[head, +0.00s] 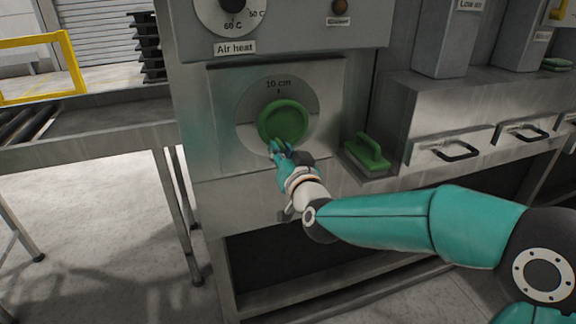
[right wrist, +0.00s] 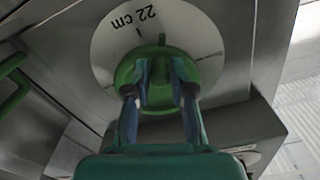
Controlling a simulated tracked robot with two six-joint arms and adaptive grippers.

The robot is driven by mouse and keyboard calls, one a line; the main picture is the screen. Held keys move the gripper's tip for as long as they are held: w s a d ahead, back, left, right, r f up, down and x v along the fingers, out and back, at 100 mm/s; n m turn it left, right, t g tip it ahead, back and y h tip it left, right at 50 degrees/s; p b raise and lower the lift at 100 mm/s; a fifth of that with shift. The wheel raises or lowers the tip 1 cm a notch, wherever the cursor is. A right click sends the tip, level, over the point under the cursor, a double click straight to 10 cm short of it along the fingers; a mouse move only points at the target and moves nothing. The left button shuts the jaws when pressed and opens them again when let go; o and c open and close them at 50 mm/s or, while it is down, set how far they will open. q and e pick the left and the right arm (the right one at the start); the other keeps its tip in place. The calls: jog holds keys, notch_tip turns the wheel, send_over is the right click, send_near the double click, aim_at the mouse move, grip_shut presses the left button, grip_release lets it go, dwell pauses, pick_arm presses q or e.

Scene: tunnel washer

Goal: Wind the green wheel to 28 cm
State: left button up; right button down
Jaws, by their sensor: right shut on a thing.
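The green wheel (head: 284,121) sits on a round pale dial plate (head: 246,122) on the machine's front panel. The label "10 cm" stands at the top of the dial in the head view. In the right wrist view the green wheel (right wrist: 170,52) shows with a small green peg, and the label "22 cm" (right wrist: 132,20) is on the plate (right wrist: 205,30). My right gripper (head: 279,150) is at the wheel's lower edge, shut on it. In the right wrist view its fingers (right wrist: 160,88) are on the wheel's near side. My left gripper is not in view.
A green handle (head: 367,152) sticks out to the right of the wheel. A grey cabinet with black handles (head: 447,152) stands further right. The "Air heat" dial (head: 231,14) is above the wheel. A conveyor table (head: 100,125) and yellow rail (head: 40,42) are at left.

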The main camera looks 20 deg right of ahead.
jog(key=shift+a+r+m+b, duration=0.25)
jog(key=shift+a+m+b, duration=0.1)
jog(key=shift+m+b, duration=0.35)
jog(key=shift+a+r+m+b, duration=0.25)
jog(key=shift+m+b, duration=0.2)
jog(key=shift+m, duration=0.35)
jog(key=c, duration=1)
grip_release()
jog(key=shift+s, duration=0.1)
